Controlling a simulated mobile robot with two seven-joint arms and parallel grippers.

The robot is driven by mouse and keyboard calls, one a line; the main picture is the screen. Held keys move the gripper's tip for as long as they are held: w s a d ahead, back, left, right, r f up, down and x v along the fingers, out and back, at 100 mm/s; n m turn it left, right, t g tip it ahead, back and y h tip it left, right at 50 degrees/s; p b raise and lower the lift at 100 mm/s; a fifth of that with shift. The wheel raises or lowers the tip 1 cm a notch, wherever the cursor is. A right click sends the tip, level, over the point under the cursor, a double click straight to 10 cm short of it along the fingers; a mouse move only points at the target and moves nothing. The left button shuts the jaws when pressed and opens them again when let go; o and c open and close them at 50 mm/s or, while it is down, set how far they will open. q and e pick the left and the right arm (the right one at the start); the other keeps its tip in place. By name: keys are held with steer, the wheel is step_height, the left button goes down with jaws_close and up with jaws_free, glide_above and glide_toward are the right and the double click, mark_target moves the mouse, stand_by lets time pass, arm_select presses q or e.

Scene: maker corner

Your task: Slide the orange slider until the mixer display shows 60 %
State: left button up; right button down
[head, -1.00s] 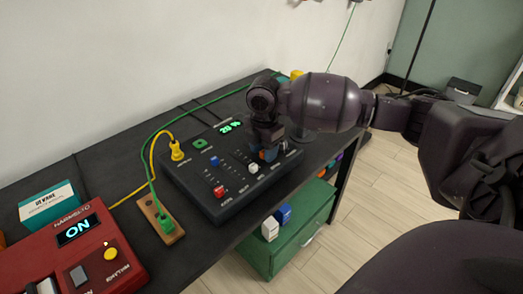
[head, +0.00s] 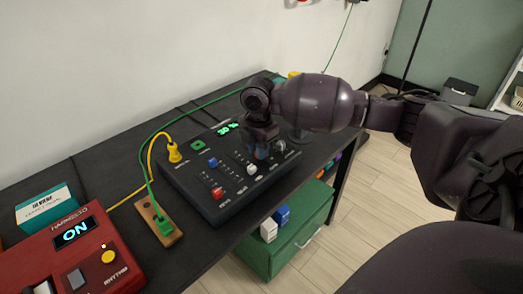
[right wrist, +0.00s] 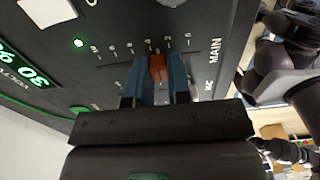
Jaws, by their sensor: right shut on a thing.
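The black mixer (head: 238,199) lies on the dark bench. Its green display (head: 227,128) reads 30 %, and part of that reading shows in the right wrist view (right wrist: 26,72). The orange slider (right wrist: 158,68) stands in its slot between the two blue fingers of my right gripper (right wrist: 159,76), which is shut on it. In the head view my right gripper (head: 262,150) reaches down onto the mixer's right part and hides the orange slider. My left gripper is not in view.
Red (head: 217,192), blue (head: 212,162) and white (head: 252,169) sliders are on the same mixer. A yellow plug (head: 174,153) and cable sit at its left. A red box (head: 60,262) stands front left, and a wooden socket strip (head: 152,215) lies between.

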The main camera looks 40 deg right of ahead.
steer(key=shift+w+a, duration=0.1)
steer(key=shift+w, duration=1.1)
steer(key=c, duration=1)
jaws_free()
steer(key=shift+c, duration=0.2)
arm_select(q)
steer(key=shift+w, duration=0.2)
